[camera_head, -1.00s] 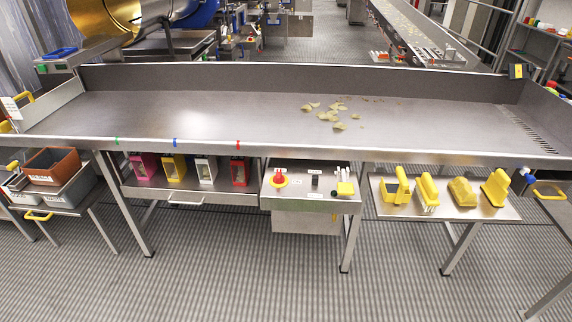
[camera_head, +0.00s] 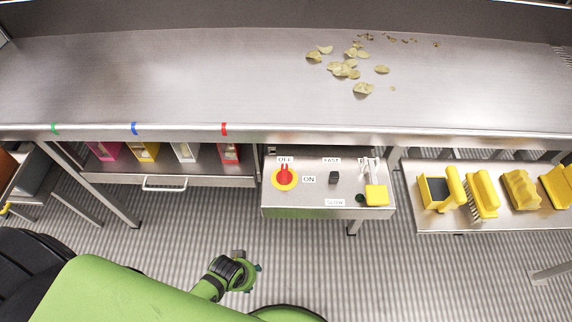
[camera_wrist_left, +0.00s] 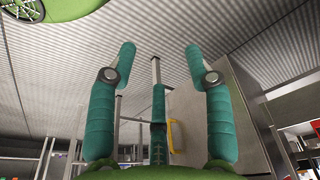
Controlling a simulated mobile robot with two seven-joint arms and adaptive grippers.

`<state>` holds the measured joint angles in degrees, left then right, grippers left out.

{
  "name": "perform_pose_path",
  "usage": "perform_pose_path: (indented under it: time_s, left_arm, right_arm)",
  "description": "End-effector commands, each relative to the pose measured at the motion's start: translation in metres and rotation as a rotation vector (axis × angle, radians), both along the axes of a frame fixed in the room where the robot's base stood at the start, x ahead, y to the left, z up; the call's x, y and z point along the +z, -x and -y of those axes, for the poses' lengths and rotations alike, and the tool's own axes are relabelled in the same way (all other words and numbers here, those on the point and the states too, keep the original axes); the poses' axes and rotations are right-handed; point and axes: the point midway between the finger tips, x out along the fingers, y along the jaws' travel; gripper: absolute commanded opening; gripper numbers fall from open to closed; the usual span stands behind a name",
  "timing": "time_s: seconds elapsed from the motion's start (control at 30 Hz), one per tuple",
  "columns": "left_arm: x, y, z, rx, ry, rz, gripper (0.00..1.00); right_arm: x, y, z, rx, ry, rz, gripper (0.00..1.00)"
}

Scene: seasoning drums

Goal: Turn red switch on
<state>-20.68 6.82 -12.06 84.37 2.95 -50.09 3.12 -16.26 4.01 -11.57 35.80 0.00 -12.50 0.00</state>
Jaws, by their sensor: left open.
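The red switch (camera_head: 284,178) is a red rotary knob on a yellow disc, on the steel control box (camera_head: 330,213) under the table's front edge. Its handle points up to the OFF label (camera_head: 285,160); the ON label (camera_head: 309,179) is to its right. My left gripper (camera_head: 250,271) is below and in front of the box, over the floor, apart from the switch. In the left wrist view its teal fingers (camera_wrist_left: 160,52) are spread and empty. The switch cannot be made out in that view. My right gripper is not in view.
A black knob (camera_head: 334,178) between FAST and SLOW labels and a yellow item (camera_head: 377,194) share the box top. Colored containers (camera_head: 145,152) stand on a shelf left; yellow brushes and scoops (camera_head: 482,198) lie right. Chips (camera_head: 345,70) lie on the table (camera_head: 180,80).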

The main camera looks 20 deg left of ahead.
Motion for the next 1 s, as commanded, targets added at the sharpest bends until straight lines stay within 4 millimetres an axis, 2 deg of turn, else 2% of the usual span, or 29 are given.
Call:
perform_pose_path:
  time_s: [0.03, 0.37, 0.5, 0.8, 0.9, 1.0]
  left_arm:
    - [0.017, -0.009, 0.004, 0.0, 0.008, 0.012, 0.52]
    - [0.117, -0.055, 0.031, -0.002, 0.073, 0.068, 0.52]
    - [0.169, -0.086, 0.066, -0.019, 0.163, 0.089, 0.52]
    - [0.227, -0.125, 0.126, -0.065, 0.28, 0.035, 0.52]
    - [0.245, -0.134, 0.138, -0.077, 0.284, -0.006, 0.52]
    - [0.261, -0.145, 0.141, -0.069, 0.252, -0.063, 0.52]
  right_arm:
    - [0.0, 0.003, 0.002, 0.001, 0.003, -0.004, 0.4]
    - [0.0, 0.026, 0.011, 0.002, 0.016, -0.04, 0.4]
    - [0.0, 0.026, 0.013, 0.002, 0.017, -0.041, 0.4]
    - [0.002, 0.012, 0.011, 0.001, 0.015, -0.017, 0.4]
    - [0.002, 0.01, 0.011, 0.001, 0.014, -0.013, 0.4]
    - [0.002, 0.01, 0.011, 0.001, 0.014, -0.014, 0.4]
